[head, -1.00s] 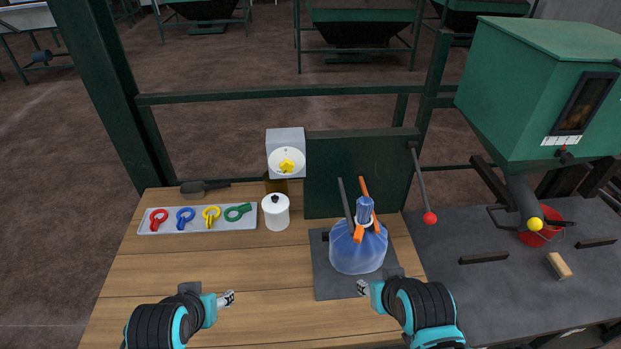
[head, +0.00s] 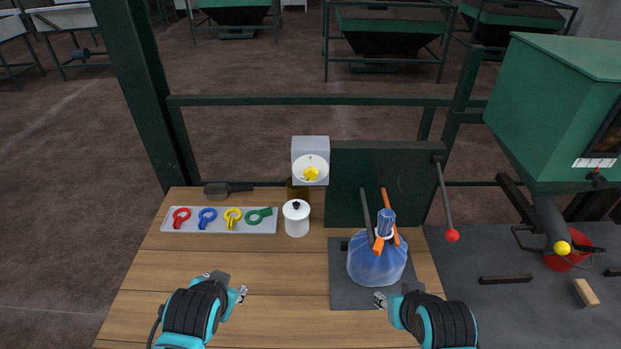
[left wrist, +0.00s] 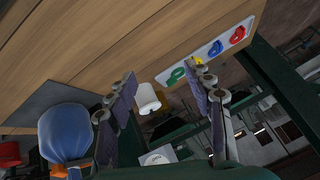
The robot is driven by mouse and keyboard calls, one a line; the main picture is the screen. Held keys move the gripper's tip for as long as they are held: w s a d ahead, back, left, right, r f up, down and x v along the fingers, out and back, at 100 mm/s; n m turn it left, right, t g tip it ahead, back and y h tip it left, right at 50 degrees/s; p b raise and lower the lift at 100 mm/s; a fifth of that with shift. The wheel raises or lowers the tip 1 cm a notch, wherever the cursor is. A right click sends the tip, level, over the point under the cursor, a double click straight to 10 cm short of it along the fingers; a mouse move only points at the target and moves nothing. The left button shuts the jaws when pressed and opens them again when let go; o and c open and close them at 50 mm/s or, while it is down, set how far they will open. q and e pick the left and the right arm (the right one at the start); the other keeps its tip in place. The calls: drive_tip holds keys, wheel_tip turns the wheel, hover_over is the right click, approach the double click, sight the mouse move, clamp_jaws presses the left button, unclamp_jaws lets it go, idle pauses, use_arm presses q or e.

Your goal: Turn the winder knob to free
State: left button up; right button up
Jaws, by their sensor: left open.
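The winder knob is a yellow lobed knob (head: 311,174) on a white round dial (head: 306,163) at the front of a grey box (head: 310,145), behind the table's back edge. In the left wrist view the white dial (left wrist: 158,157) shows at the bottom, partly cut off by my gripper body. My left gripper (head: 241,293) is over the front left of the wooden table, open and empty, well short of the knob. It also shows in the left wrist view (left wrist: 165,112) with its fingers apart. My right gripper (head: 380,299) is beside the blue bag, its fingertips too small to read.
A white lidded jar (head: 296,220) stands in front of the dial. A tray (head: 219,227) of coloured clips lies left of it. A blue bag (head: 376,266) with orange-handled tongs sits on a dark mat (head: 343,293). A red-tipped lever (head: 452,235) hangs at right.

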use_arm(q)
drive_tip(key=w+r+m+t+y+p, duration=0.1)
drive_tip(key=w+r+m+t+y, duration=0.15)
drive_tip(key=w+m, duration=0.6)
drive_tip(key=m+t+h+p, duration=0.3)
drive_tip(key=m+t, duration=0.5)
drive_tip(key=m, duration=1.9)
approach(310, 176)
drive_tip(key=w+b, duration=0.1)
drive_tip(key=shift+h, duration=0.35)
drive_tip(key=w+b, duration=0.1)
drive_tip(key=w, duration=0.6)
drive_tip(key=shift+w+a, duration=0.15)
drive_tip(key=shift+r, duration=0.1)
drive_tip(key=c, duration=1.2)
